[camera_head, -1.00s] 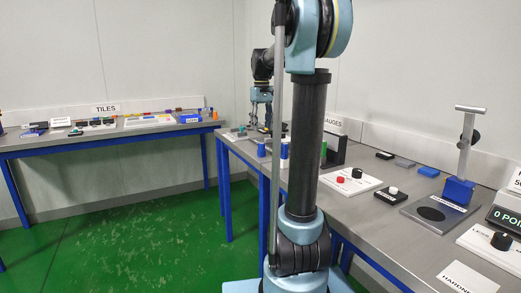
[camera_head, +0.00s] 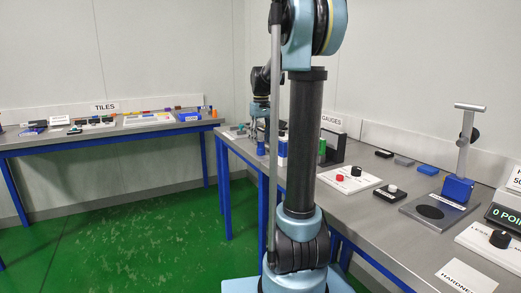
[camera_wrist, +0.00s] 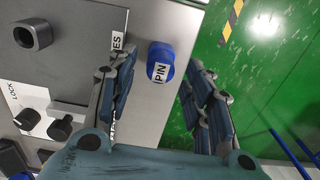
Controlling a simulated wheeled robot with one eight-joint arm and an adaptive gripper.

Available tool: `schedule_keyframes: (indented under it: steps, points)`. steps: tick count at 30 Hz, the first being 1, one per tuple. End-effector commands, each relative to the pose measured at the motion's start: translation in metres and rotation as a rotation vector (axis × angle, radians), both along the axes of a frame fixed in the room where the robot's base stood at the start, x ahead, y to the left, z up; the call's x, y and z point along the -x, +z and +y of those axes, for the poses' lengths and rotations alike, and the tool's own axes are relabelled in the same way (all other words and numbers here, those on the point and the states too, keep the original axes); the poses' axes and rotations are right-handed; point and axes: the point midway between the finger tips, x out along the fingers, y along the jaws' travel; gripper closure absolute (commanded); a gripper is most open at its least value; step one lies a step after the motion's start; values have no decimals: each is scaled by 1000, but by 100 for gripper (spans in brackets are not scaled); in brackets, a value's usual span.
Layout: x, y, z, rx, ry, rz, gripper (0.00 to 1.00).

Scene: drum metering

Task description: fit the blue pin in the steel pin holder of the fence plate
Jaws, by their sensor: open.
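The blue pin (camera_wrist: 160,58), a round blue piece with a white PIN label, stands near the edge of the steel table in the wrist view. My gripper (camera_wrist: 158,72) is open, with one finger to the left and one to the right of the pin; neither is seen closed on it. In the head view my gripper (camera_head: 260,128) is just above a blue piece (camera_head: 260,148). The steel pin holder (camera_wrist: 35,36), a short square-ended tube with a dark opening, is at the upper left of the wrist view, on the grey fence plate (camera_wrist: 78,50).
A white panel (camera_wrist: 28,97) marked LOCK with black knobs (camera_wrist: 60,127) lies left of my gripper. The table edge and green floor (camera_wrist: 245,90) are to the right. In the head view a green piece (camera_head: 322,147) and a dark block (camera_head: 334,146) stand behind my arm.

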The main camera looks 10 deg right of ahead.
Motion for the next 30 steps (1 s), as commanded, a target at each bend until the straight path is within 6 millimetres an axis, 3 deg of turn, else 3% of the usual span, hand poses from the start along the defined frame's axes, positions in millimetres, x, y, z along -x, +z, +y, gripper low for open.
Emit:
schedule_keyframes:
  steps: [9,30]
  points:
    - [0,-20,0,0,0,0,54]
    - [0,-21,1,0,1,0,54]
